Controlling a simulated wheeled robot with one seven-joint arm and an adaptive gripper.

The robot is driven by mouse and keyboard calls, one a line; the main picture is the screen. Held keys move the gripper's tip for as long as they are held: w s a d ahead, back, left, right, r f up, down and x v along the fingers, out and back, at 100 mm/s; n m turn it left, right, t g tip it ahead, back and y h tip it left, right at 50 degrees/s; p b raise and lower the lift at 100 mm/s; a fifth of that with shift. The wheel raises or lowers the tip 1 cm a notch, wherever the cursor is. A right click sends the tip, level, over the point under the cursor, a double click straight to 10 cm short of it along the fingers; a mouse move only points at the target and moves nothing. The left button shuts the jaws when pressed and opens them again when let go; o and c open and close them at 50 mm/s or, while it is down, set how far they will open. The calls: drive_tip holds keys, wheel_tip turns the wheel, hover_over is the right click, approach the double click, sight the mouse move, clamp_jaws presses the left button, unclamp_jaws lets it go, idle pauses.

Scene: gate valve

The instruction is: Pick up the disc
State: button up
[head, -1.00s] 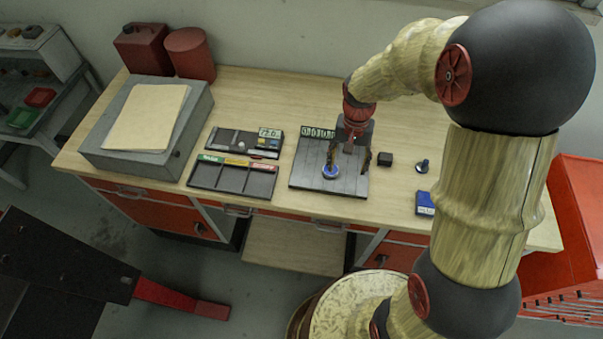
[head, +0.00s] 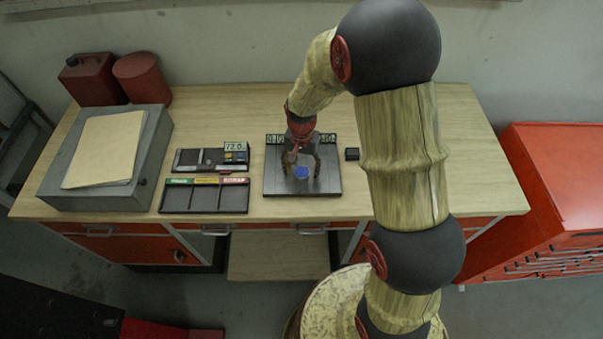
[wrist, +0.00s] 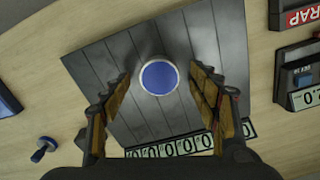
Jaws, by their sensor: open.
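The disc (head: 302,173) is blue with a pale rim in the wrist view (wrist: 159,77). It lies on a dark slatted plate (head: 318,185) on the workbench. My gripper (head: 301,168) is above the plate, pointing down, with its fingers apart and nothing between them. In the wrist view the disc shows between and slightly beyond the two fingertips (wrist: 160,80), clear of both. The plate also fills the middle of the wrist view (wrist: 115,70). The height of the fingertips above the disc is hard to tell.
A three-part sorting tray (head: 204,197) and a dark instrument with a display (head: 210,160) lie left of the plate. A number counter (wrist: 170,146) edges the plate. A small black block (head: 352,154) is to the right. A blue-topped knob (wrist: 42,149) stands beside the plate.

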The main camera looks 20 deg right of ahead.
drive_tip(key=shift+f, duration=0.25)
drive_tip(key=shift+c, duration=1)
drive_tip(key=c, duration=1.4)
